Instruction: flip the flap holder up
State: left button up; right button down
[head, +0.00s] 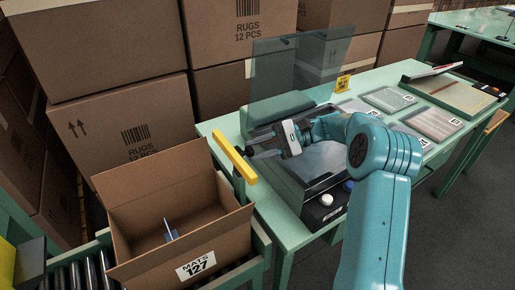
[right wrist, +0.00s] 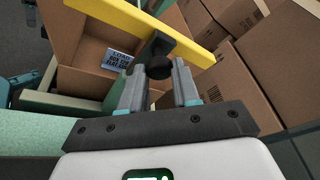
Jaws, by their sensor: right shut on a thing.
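The flap holder is a yellow bar (head: 235,164) on a green post at the table's left end, beside the open carton (head: 205,222). The bar is tilted in the head view and also crosses the top of the right wrist view (right wrist: 205,57). A dark round knob (right wrist: 159,67) sticks out from its dark bracket. My right gripper (head: 250,151) is shut on this knob; in the right wrist view its grey fingers (right wrist: 160,84) stand either side of it. My left gripper is not in view.
The carton, marked MATS 127, stands on a roller conveyor (head: 92,273) with a printed card (head: 170,232) inside. A machine with a clear raised shield (head: 300,68) stands on the green table, right of the bar. Stacked rug cartons (head: 135,120) fill the back.

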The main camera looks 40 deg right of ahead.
jog(key=c, duration=0.8)
grip_release()
jog(key=shift+s, duration=0.1)
jog(key=shift+c, duration=0.2)
jog(key=shift+d, duration=0.1)
jog(key=p+v, duration=1.3)
jog(key=v, duration=0.3)
